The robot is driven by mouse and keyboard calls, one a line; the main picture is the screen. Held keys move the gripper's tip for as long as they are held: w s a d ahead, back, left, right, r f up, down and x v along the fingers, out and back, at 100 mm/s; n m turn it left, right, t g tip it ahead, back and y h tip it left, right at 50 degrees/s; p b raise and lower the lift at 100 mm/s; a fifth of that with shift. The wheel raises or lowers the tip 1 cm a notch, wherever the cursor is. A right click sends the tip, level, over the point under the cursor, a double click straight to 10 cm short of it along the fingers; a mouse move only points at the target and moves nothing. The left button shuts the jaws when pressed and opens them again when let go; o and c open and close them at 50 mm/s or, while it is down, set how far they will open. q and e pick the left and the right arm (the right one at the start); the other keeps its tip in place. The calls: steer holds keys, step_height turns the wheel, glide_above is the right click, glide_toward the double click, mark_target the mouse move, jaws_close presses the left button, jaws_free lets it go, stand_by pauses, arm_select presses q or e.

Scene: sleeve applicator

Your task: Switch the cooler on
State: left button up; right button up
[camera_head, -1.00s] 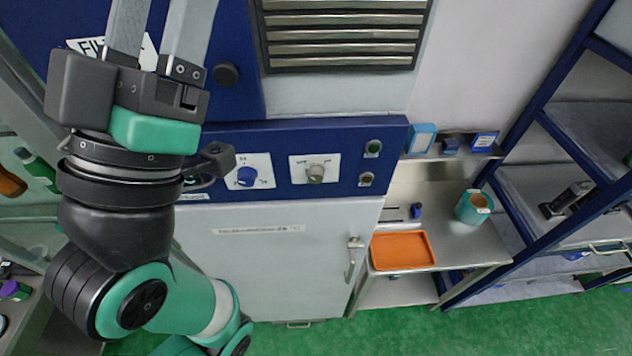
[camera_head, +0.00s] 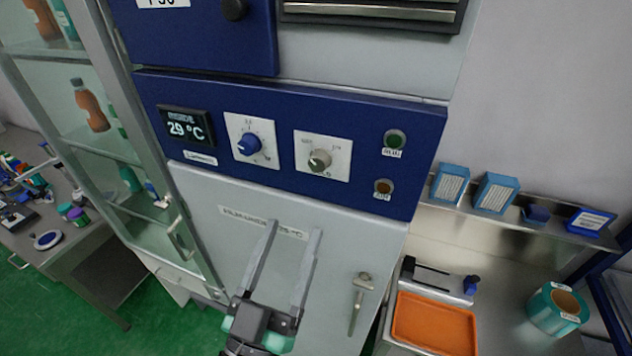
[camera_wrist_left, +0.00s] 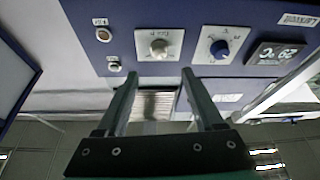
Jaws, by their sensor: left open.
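The blue control panel (camera_head: 290,175) runs across the cabinet. It carries a lit display (camera_head: 187,128) reading 29 °C, a blue knob (camera_head: 248,144), a grey knob (camera_head: 319,160), a green button (camera_head: 395,139) and an amber-brown button (camera_head: 383,187). The small labels are too blurred to read. My left gripper (camera_head: 295,231) is open and empty, in front of the white door below the panel, apart from the knobs. In the left wrist view the panel appears upside down, with the grey knob (camera_wrist_left: 159,48) beyond the fingertips. My right gripper is out of view.
The white door has a metal handle (camera_head: 360,303). To the right, a bench holds an orange tray (camera_head: 434,325) and a teal roll (camera_head: 556,308), under a shelf with blue boxes (camera_head: 495,193). A glass cabinet (camera_head: 110,150) stands left. The space before the panel looks clear.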

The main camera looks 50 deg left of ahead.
mark_target(316, 166)
arm_select(q)
steer(key=x, duration=1)
steer(key=shift+w+r+b, duration=0.2)
steer(key=shift+r+b, duration=0.1)
steer(key=shift+b, duration=0.05)
steer(key=shift+w+a, duration=0.1)
steer(key=shift+w, duration=0.15)
jaws_close()
